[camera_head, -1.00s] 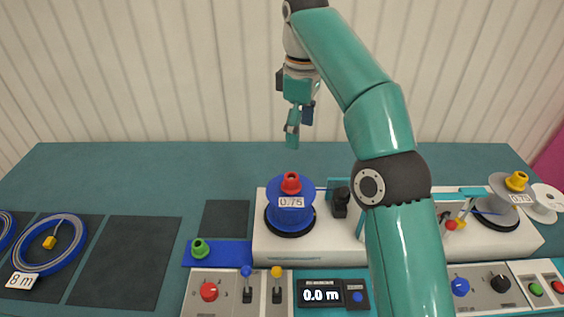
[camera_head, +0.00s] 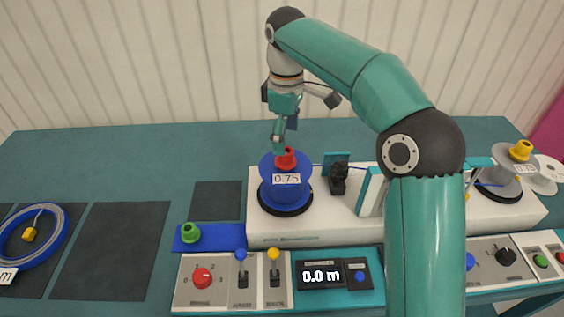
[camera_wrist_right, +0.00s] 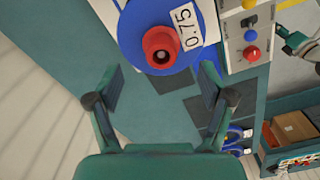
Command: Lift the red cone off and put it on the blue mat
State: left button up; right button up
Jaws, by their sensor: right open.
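The red cone (camera_head: 285,158) sits on top of the blue reel (camera_head: 286,192) with a 0.75 label. The cone also shows in the right wrist view (camera_wrist_right: 160,46), at the top centre. My right gripper (camera_head: 278,143) is just above the cone in the head view, seen partly edge-on. In the right wrist view its fingers (camera_wrist_right: 162,88) are wide apart with nothing between them, and the cone lies beyond their tips. The blue mat (camera_head: 222,236) lies left of the reel, with a green cone (camera_head: 190,233) on its left part. A teal and grey part at the right wrist view's edge may be my left gripper (camera_wrist_right: 298,42).
A black sensor block (camera_head: 338,178) stands right of the reel on the white base. A grey reel with a yellow cone (camera_head: 521,150) is at the far right. Switch panels (camera_head: 205,285) line the front.

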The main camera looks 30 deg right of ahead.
jog(key=shift+f, duration=2.65)
jog(key=c, duration=1.3)
jog(key=shift+w+r, duration=0.1)
jog(key=shift+r, duration=0.05)
jog(key=shift+r, duration=0.45)
notch_tip(320, 180, up, 19)
jog(key=p, duration=0.7)
jog(key=shift+p, duration=0.3)
